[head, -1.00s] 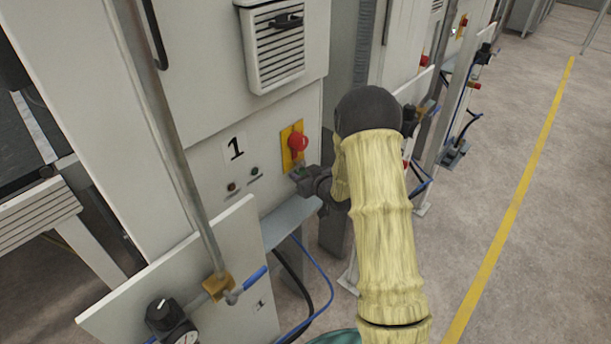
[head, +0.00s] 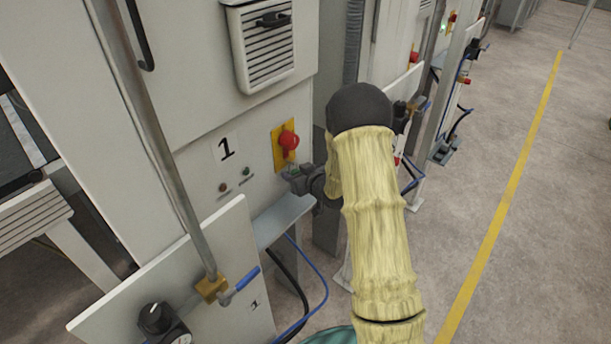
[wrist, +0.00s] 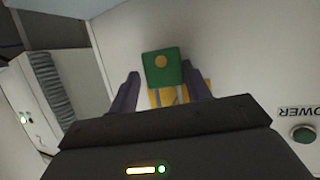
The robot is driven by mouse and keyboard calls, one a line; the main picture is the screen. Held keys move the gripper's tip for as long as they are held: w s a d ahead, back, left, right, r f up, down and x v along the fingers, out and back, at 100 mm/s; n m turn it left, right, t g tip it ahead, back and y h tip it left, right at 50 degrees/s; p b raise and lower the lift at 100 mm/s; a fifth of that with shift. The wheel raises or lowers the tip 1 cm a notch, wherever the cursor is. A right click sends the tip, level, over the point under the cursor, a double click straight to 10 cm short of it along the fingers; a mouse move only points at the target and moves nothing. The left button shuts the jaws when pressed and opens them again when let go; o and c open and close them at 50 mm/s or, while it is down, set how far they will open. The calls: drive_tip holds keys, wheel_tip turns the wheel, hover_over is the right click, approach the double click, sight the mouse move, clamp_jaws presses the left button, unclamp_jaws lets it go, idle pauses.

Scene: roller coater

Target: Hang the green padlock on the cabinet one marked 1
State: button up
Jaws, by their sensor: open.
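The green padlock (wrist: 161,66) shows in the wrist view between my two dark fingers, with a gap on each side. Its shackle points toward the yellow plate of the switch (wrist: 168,97); whether it passes through a hole there I cannot tell. In the head view the padlock is a small green patch (head: 296,173) at my gripper (head: 290,175), just below the switch. The cabinet marked 1 (head: 226,149) carries the yellow plate (head: 278,155) with its red knob (head: 289,140). My gripper (wrist: 160,85) is open around the padlock.
A grey shelf (head: 282,218) juts out below the switch. A panel with a pipe, valve and gauge (head: 215,285) stands at the front left. The green POWER button (wrist: 304,134) is at the right in the wrist view. Open floor (head: 500,270) lies to the right.

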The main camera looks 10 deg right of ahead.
drive_tip(key=shift+s+a+f, duration=0.15)
drive_tip(key=shift+a+f, duration=0.15)
drive_tip(key=shift+a, duration=0.4)
drive_tip(key=shift+s+d+b, duration=0.2)
drive_tip(key=shift+s+b, duration=0.2)
drive_tip(key=shift+b, duration=0.1)
drive_tip(key=d+b+v, duration=0.1)
drive_tip(key=b+v, duration=0.2)
drive_tip(key=v, duration=1.4)
drive_tip(key=shift+w+r, duration=0.3)
drive_tip(key=shift+w, duration=0.1)
drive_tip(key=shift+d, duration=0.15)
drive_tip(key=s+a+f+m+g+h, duration=0.1)
drive_tip(key=s+a+m+g+h, duration=0.1)
drive_tip(key=s+g, duration=0.3)
drive_tip(key=s+a+f+m+g+h, duration=0.1)
drive_tip(key=s+g, duration=0.4)
drive_tip(key=s, duration=0.5)
drive_tip(key=a+m+h, duration=0.1)
drive_tip(key=a, duration=0.1)
drive_tip(key=shift+a+f+h, duration=0.3)
drive_tip(key=shift+a, duration=0.05)
drive_tip(key=shift+s, duration=0.2)
